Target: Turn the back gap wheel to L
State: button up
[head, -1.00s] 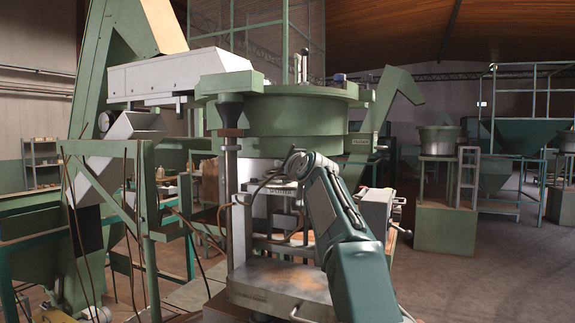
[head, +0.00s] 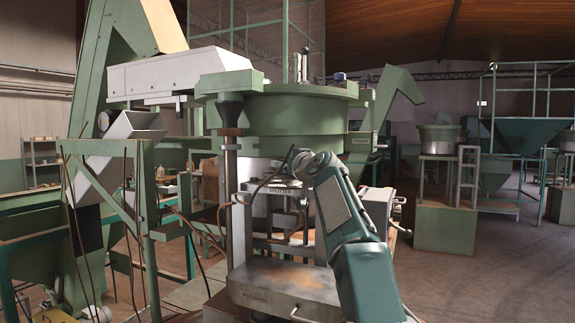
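My teal arm rises from the bottom right of centre, its forearm leaning up and left to a grey wrist joint in front of the green hopper machine. My gripper cannot be made out; the arm's far end faces away from the camera. I cannot pick out the back gap wheel or any L mark. The machine has a large round green bowl (head: 295,112) above a grey base plate (head: 275,283). A grey box (head: 377,203) with small handles on its right side is partly hidden behind my forearm.
A green frame (head: 148,200) with rods and cables stands close on the left. A vertical post (head: 231,170) rises at the plate's left. Another hopper on a green pedestal (head: 445,228) stands at right. The floor (head: 470,285) at bottom right is clear.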

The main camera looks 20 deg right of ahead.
jog(key=shift+s, duration=0.1)
jog(key=shift+s+d+r, duration=0.1)
jog(key=shift+s+r, duration=0.05)
jog(key=shift+s, duration=0.9)
jog(key=s, duration=0.9)
jog(key=shift+s+d+f, duration=0.2)
jog(key=shift+s+d, duration=0.1)
